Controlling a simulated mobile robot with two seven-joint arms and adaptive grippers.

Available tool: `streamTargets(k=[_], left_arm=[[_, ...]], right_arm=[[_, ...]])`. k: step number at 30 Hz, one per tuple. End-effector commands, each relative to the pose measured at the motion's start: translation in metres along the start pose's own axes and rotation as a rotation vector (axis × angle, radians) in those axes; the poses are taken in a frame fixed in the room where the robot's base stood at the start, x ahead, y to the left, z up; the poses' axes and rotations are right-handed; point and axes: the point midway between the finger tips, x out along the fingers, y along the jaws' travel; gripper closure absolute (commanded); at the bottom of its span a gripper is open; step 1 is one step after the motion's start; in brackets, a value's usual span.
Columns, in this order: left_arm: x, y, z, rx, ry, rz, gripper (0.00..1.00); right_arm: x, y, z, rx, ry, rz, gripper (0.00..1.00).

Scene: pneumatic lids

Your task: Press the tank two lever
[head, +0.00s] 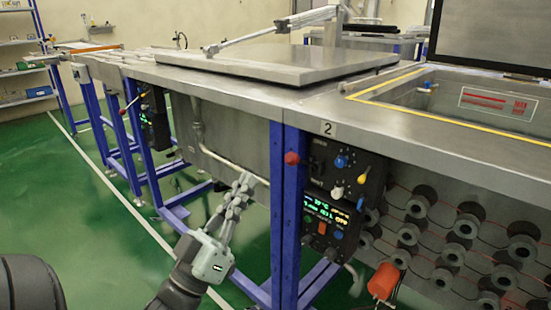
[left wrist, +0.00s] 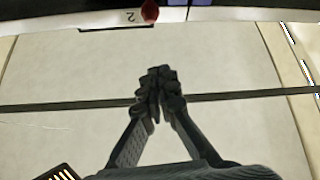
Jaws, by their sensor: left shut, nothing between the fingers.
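The label "2" (head: 327,128) is on the tank edge above a dark control panel (head: 345,165). A red knob (head: 291,158), apparently the lever's end, sticks out just left of that panel near the blue post. My left gripper (head: 246,180) is shut and empty, in front of the bench, left of and slightly lower than the red knob, apart from it. In the left wrist view, the shut fingertips (left wrist: 158,72) are in the middle, with the red knob (left wrist: 149,11) beyond them at the top edge beside the label (left wrist: 131,16). My right gripper is not in view.
A blue post (head: 289,220) stands below the knob. A flat metal lid (head: 280,62) lies on the left tank; the right tank (head: 460,100) is open under a raised dark lid (head: 490,35). An orange-red cylinder (head: 383,281) is low at right. Green floor is clear at left.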

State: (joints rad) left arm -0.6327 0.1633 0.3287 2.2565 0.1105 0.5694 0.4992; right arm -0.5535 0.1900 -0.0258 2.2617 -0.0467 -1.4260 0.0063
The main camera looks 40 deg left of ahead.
Motion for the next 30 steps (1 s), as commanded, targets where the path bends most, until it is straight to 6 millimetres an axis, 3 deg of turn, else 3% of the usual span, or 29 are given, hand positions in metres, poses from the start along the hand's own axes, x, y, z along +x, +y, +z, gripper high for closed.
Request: streamTargets(k=[11,14,26,30], left_arm=[[0.006,0.0,-0.001,0.001,0.001,0.001,1.0],[0.019,0.001,-0.001,0.001,0.003,0.001,1.0],[0.103,0.001,-0.002,0.001,0.003,0.001,1.0],[0.093,-0.001,0.023,-0.001,-0.004,-0.003,1.0]], right_arm=[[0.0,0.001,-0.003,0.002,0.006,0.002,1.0],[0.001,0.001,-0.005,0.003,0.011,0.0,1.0],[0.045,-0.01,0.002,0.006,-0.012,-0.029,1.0],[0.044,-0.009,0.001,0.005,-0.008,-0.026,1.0]])
